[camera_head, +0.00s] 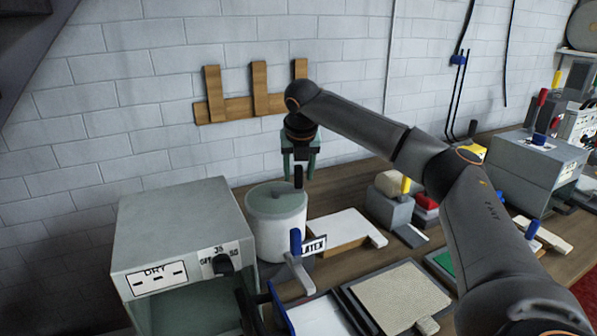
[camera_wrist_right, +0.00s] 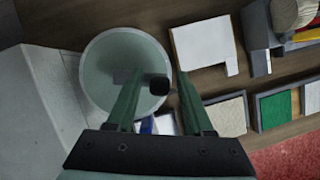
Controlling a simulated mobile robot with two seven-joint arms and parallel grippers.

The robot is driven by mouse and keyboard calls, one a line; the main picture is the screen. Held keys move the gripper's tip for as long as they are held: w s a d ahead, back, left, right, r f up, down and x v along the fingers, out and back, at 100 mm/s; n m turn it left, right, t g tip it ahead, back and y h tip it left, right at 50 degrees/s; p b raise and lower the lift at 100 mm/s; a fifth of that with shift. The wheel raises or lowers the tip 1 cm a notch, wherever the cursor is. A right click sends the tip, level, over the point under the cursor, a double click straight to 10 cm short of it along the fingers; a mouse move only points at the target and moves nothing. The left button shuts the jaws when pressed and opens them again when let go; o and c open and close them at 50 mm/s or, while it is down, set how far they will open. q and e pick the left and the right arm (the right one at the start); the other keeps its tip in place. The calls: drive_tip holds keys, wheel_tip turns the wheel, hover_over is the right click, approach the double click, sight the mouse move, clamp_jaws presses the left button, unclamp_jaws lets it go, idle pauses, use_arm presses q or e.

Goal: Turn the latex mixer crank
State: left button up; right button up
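The latex mixer is a pale drum (camera_head: 277,232) with a green-grey lid and a LATEX label, on the bench left of centre. Its upright black crank handle (camera_head: 298,177) stands at the lid's right side. The drum's round top (camera_wrist_right: 110,60) and the black handle (camera_wrist_right: 159,85) show in the right wrist view. My right gripper (camera_head: 298,170) points down over the handle. Its green fingers (camera_wrist_right: 158,80) are open on either side of the handle, with gaps visible. Whether the tips reach below the handle's top is unclear. My left gripper is not in view.
A grey box marked DRY (camera_head: 180,235) stands close left of the drum. A blue-handled lever (camera_head: 296,245) is at the drum's front. A white block (camera_head: 345,230) lies to its right, and a beige mat in a tray (camera_head: 400,295) lies in front.

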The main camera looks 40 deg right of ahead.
clamp_jaws()
drive_tip(key=shift+s+a, duration=0.1)
idle(0.5)
